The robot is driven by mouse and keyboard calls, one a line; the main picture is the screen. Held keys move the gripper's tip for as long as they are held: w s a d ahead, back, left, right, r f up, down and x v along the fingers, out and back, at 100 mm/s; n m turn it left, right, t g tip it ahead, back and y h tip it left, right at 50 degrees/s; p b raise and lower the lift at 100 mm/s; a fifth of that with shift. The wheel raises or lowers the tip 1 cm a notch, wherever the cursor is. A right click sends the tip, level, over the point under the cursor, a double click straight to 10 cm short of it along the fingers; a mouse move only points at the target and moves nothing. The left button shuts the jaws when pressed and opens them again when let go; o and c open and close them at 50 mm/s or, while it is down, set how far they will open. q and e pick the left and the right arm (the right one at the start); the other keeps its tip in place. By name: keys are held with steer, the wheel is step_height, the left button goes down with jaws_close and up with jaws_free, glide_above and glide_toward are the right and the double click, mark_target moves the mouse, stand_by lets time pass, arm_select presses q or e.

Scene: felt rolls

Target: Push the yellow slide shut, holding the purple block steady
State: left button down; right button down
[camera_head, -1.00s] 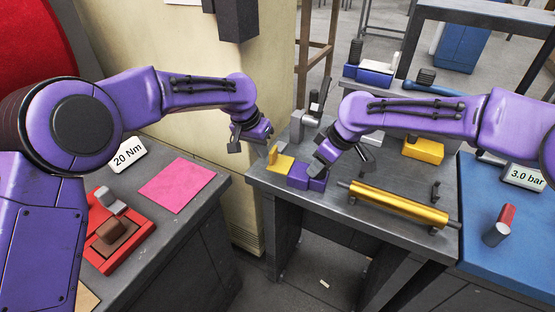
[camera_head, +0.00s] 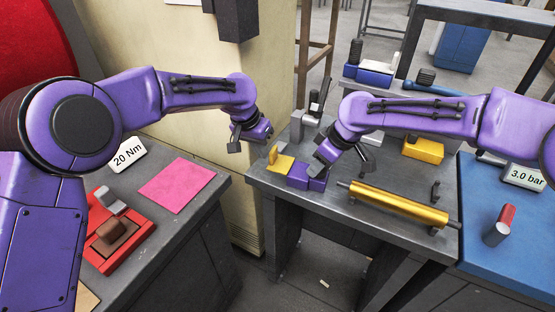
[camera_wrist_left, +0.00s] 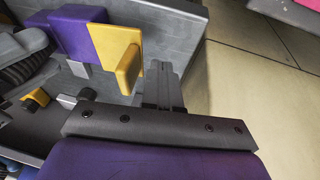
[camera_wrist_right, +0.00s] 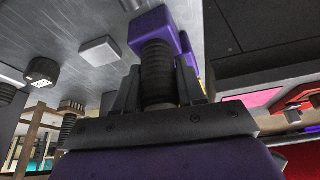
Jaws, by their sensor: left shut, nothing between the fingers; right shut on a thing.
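The yellow slide (camera_head: 284,163) with its upright tab (camera_head: 273,155) sits against the left side of the purple block (camera_head: 298,176) on the grey bench. Both also show in the left wrist view, the slide (camera_wrist_left: 106,45) beside the block (camera_wrist_left: 72,35), with no clear gap visible. My left gripper (camera_wrist_left: 162,82) is shut and empty, beside the slide's tab (camera_wrist_left: 129,70) and slightly apart from it. My right gripper (camera_wrist_right: 158,80) is shut on a dark ribbed knob (camera_wrist_right: 158,70) at the purple block (camera_wrist_right: 155,25); the fingers partly hide it.
A gold cylinder (camera_head: 400,205) lies on the bench right of the block. A yellow fixture (camera_head: 423,150) and a grey metal fixture (camera_head: 308,115) stand farther back. The left table holds a pink sheet (camera_head: 177,185) and a red fixture (camera_head: 118,250). A floor gap separates the tables.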

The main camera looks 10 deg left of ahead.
mark_target(286, 163)
arm_select(q)
steer(key=shift+d, duration=0.15)
arm_select(e)
steer(key=shift+f, duration=0.2)
arm_select(q)
steer(key=shift+s+d, duration=0.3)
steer(key=shift+d, duration=0.75)
steer(key=shift+s+d, duration=0.35)
steer(key=shift+d, duration=0.7)
steer(key=shift+s+d, duration=0.3)
steer(key=shift+d, duration=0.75)
steer(key=shift+a, duration=0.15)
steer(key=shift+r, duration=1.75)
steer(key=r, duration=0.1)
steer(key=a+r, duration=0.1)
steer(key=r, duration=0.1)
steer(key=shift+w+r, duration=0.2)
steer(key=shift+r, duration=0.05)
